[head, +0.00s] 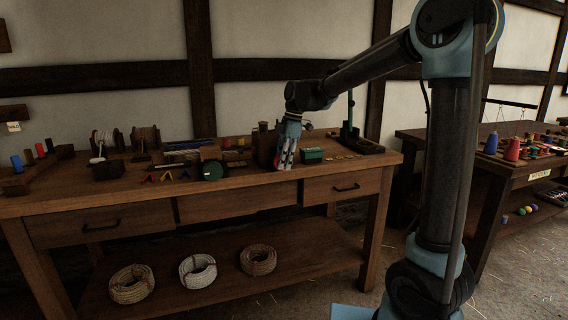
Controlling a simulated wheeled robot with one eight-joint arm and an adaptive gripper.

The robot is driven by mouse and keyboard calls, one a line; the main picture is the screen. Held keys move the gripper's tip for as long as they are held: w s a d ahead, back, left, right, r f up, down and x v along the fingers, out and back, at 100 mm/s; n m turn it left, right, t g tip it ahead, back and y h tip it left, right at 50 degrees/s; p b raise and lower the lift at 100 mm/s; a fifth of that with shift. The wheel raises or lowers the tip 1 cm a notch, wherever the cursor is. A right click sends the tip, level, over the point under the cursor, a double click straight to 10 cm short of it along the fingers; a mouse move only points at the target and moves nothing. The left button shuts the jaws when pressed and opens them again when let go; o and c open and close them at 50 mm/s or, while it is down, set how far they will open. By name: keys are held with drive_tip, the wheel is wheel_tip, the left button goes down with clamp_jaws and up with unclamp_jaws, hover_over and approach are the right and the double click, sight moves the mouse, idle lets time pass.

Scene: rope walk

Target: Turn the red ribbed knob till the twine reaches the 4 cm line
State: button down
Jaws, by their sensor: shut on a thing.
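My gripper (286,158) points down at the front of the workbench (120,205), right of its middle. It is shut on a small red thing (286,153), which I take to be the red ribbed knob. The fingers cover most of it, and its ribs are too small to make out. A dark brown wooden piece (264,146) stands just left of the gripper. The twine and the 4 cm line cannot be made out.
A dark green disc (213,171) and twine spools (146,138) are to the left. Rope coils (198,270) lie on the lower shelf. Another table (508,168) with coloured cones stands at the right.

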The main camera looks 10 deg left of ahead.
drive_tip(key=shift+w+g+y, duration=0.2)
drive_tip(key=shift+g+y, duration=0.6)
drive_tip(key=shift+y, duration=0.6)
drive_tip(key=c, duration=1.7)
unclamp_jaws()
drive_tip(key=shift+d, duration=0.1)
drive_tip(key=v, duration=1.2)
drive_tip(key=shift+w+d+f, duration=0.15)
